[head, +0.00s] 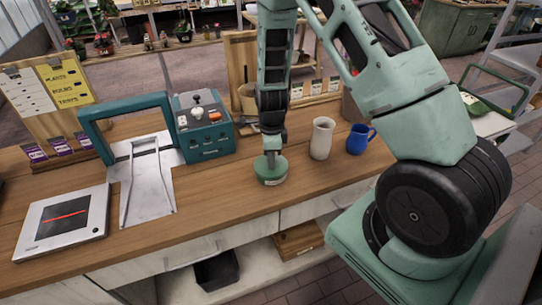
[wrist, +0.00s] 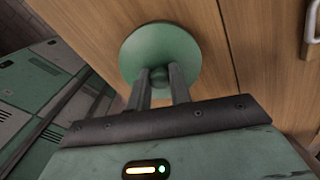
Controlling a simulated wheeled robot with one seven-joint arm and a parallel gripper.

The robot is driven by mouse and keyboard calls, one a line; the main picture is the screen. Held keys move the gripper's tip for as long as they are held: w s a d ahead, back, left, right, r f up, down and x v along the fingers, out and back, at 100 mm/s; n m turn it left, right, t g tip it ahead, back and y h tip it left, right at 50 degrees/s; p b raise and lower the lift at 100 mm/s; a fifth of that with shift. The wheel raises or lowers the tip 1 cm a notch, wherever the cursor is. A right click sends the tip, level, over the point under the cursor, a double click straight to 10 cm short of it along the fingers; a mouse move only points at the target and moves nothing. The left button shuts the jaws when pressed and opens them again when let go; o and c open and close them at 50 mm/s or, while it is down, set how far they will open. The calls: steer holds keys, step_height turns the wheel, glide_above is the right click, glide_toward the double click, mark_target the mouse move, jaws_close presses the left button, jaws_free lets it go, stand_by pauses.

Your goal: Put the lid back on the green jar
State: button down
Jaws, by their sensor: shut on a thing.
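The round green lid (wrist: 160,50) with a small knob fills the middle of the wrist view. My gripper (wrist: 160,80) is shut on the knob, one finger on each side. In the head view, my gripper (head: 270,153) points straight down onto a squat green round thing (head: 270,172) with a pale band low on its side, near the counter's front edge. This looks like the lid on or just over the green jar. The lid hides what is under it in the wrist view, and I cannot tell whether it is fully seated.
A pale cup (head: 321,138) and a blue mug (head: 359,139) stand to the right on the wooden counter (head: 225,205). A teal control box (head: 203,127), a teal-framed metal stand (head: 147,180) and a flat white scale (head: 62,222) are to the left. The counter's front is clear.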

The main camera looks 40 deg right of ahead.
steer(key=c, duration=0.7)
jaws_free()
steer(key=shift+r, duration=0.1)
steer(key=shift+r+p, duration=3)
steer(key=shift+r, duration=0.45)
jaws_close()
